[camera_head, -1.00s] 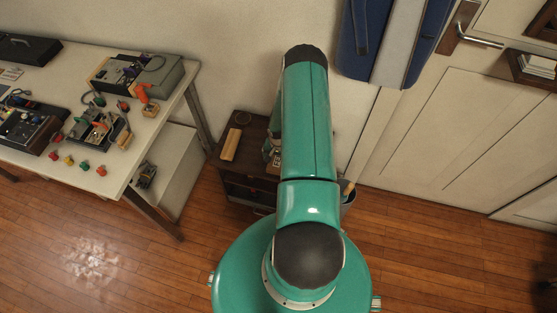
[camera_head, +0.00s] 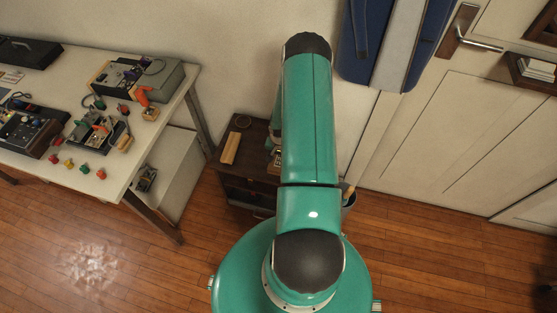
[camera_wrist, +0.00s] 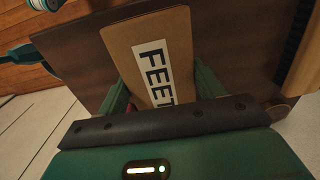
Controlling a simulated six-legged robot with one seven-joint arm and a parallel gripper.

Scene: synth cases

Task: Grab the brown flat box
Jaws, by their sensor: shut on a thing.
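The far part of the box sticks out beyond the fingers over the dark brown cabinet top (camera_wrist: 225,35). I cannot tell whether the box touches the top. In the head view my arm hides most of the gripper and the box.
A white workbench (camera_head: 110,180) with electronics is at left. A door (camera_head: 450,130) is at right.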

